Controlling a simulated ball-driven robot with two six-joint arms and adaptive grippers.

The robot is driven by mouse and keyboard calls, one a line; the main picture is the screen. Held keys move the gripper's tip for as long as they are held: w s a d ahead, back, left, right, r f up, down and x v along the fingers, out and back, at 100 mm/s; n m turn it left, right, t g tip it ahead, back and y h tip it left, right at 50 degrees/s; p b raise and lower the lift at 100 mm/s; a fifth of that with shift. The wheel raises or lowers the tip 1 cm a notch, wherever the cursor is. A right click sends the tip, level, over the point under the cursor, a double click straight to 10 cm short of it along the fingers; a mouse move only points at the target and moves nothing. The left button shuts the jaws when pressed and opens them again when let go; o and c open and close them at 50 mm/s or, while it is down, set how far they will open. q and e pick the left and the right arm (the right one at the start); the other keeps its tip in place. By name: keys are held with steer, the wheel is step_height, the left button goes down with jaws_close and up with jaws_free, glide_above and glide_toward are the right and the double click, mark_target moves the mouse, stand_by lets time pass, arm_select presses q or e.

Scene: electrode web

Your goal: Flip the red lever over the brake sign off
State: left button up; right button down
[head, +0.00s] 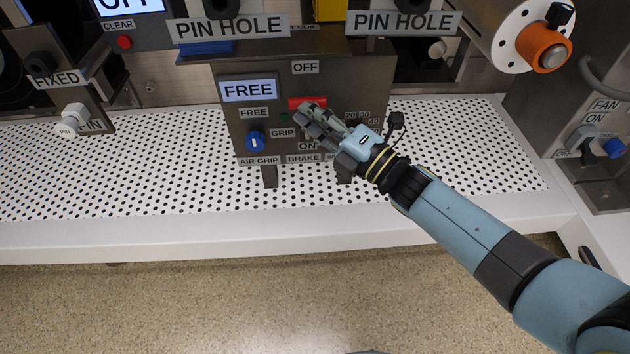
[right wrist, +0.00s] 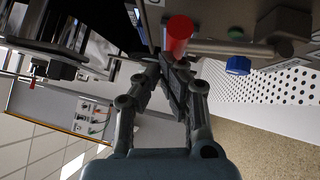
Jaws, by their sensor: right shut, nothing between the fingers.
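The red lever (head: 307,102) sticks out of the dark control panel (head: 236,135), above the BRAKE sign (head: 303,159). An OFF sign (head: 305,67) is above it and an ON sign (head: 307,146) is below it. My right gripper (head: 303,115) is shut and empty, with its fingertips right by the lever and covering part of the panel. In the right wrist view the lever's red cylindrical end (right wrist: 178,35) is just beyond the fingertips (right wrist: 170,62). I cannot tell whether they touch. My left gripper is not in view.
A blue AIR GRIP knob (head: 255,140) and a lit FREE display (head: 248,90) are on the panel's left. PIN HOLE plates (head: 403,23) overhang above. The white perforated table (head: 120,165) is clear on both sides. An orange-ringed knob (head: 545,47) is at upper right.

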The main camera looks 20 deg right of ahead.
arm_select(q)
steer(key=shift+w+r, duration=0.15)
arm_select(e)
steer(key=shift+w+d+r, duration=0.2)
steer(key=shift+w+r, duration=0.05)
steer(key=shift+w, duration=0.3)
steer(key=shift+w+d+r, duration=0.15)
steer(key=shift+w+r, duration=0.05)
steer(key=shift+w, duration=0.35)
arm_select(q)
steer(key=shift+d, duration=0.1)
